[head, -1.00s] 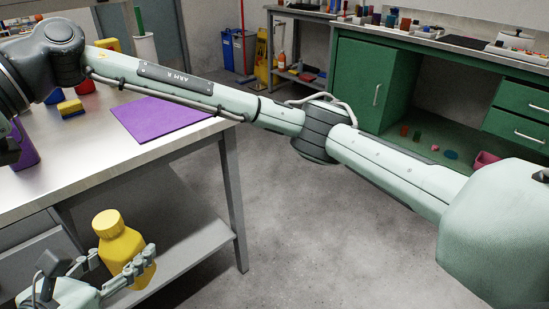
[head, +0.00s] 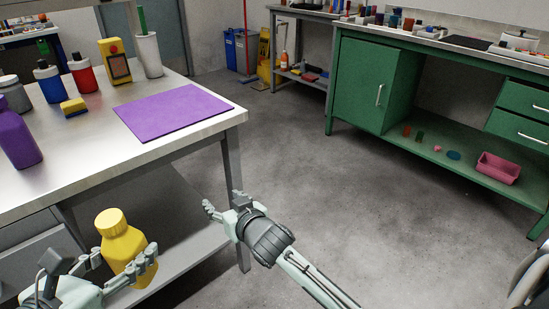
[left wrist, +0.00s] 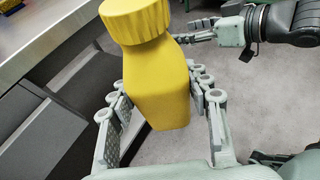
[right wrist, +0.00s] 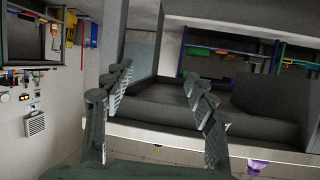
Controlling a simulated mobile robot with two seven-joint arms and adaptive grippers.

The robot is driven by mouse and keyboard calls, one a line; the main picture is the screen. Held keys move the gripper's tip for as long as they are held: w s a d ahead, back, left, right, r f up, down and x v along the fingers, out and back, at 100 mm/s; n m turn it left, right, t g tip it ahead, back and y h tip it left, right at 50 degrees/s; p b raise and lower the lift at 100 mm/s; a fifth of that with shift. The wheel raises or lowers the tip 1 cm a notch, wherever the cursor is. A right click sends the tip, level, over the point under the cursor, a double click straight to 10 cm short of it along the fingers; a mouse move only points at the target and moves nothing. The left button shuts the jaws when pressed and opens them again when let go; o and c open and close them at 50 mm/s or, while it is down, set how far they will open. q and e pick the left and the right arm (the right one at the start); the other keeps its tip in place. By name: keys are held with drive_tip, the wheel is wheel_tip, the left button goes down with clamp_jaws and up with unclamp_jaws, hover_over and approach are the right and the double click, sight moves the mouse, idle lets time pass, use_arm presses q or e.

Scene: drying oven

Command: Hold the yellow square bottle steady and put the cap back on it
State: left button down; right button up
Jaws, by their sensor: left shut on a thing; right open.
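The yellow square bottle (head: 123,245) is held upright with a slight tilt beside the metal bench. A ridged yellow cap (head: 110,222) sits on its neck; it also shows in the left wrist view (left wrist: 135,18). I cannot tell how tightly it is seated. My left gripper (head: 122,264) is shut around the bottle's body, a finger on each side. My right gripper (head: 222,203) is open and empty, to the right of the bottle and apart from it. In the right wrist view nothing is between its fingers (right wrist: 157,78).
The metal bench (head: 60,180) holds a purple mat (head: 172,112), a purple bottle (head: 15,140), a yellow sponge (head: 74,107), a yellow device (head: 117,62) and a white cup (head: 149,55). A lower shelf (head: 190,230) lies behind the bottle. Open floor separates it from the green cabinet (head: 375,85).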

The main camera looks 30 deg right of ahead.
drive_tip(key=s+d+f+g, duration=0.3)
drive_tip(key=s+f, duration=0.4)
drive_tip(key=s, duration=0.2)
drive_tip(key=s+d+f+n+g+h, duration=0.1)
drive_tip(key=s+d+f+g, duration=0.3)
drive_tip(key=s+f, duration=0.3)
drive_tip(key=s+d+f+g+h, duration=0.1)
drive_tip(key=s+d+f+g, duration=0.2)
drive_tip(key=s+f, duration=0.5)
drive_tip(key=s+d, duration=0.1)
drive_tip(key=s, duration=0.3)
drive_tip(key=shift+n+g, duration=0.3)
drive_tip(key=shift+g, duration=0.1)
use_arm(q)
drive_tip(key=w+a+f+n+t+y, duration=0.1)
drive_tip(key=w+a+n+t+y, duration=0.1)
drive_tip(key=a+n+y, duration=0.6)
drive_tip(key=a+t, duration=0.1)
drive_tip(key=a, duration=0.4)
drive_tip(key=shift+a+y, duration=0.3)
